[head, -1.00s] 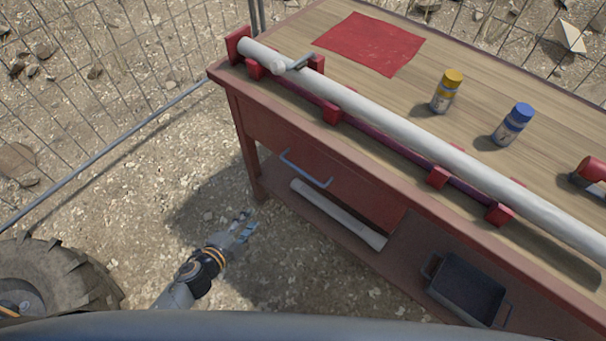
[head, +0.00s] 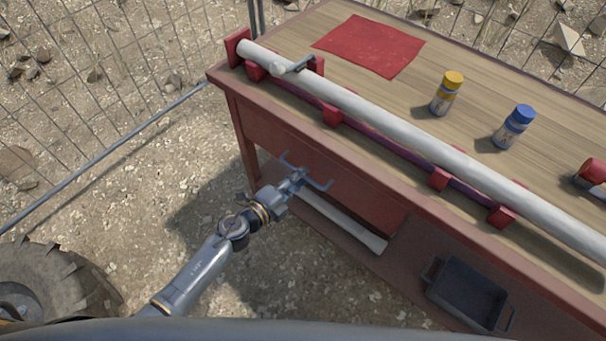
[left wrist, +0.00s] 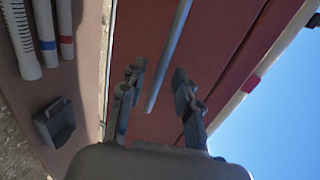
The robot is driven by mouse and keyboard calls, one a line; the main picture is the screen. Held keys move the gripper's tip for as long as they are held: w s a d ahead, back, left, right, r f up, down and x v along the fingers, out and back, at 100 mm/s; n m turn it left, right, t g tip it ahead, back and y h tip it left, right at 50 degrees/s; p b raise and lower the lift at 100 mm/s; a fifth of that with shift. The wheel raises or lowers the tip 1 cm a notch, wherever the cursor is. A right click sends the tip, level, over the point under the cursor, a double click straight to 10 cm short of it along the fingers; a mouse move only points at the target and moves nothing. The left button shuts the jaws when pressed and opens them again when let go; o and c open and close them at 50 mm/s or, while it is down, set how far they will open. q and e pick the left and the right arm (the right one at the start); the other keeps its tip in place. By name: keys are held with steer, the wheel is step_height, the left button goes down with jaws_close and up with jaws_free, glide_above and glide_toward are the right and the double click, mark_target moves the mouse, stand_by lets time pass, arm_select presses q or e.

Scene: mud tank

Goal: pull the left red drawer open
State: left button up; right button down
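The left red drawer (head: 372,207) is set in the front of the red workbench, and its front looks flush. In the left wrist view, the two fingers of the left gripper (left wrist: 158,88) are apart. The handle (left wrist: 168,58) runs into the gap between them, with clear space on both sides. I cannot tell if the handle touches a finger. My right gripper is in neither view.
A long white pipe (head: 395,126) lies in red holders along the bench top. A red cloth (head: 369,45), a yellow-capped bottle (head: 446,94) and a blue-capped bottle (head: 513,127) stand behind it. A grey tray (head: 466,291) and pipes (head: 342,220) lie on the lower shelf.

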arm_select(q)
steer(key=shift+x, duration=1.15)
jaws_close()
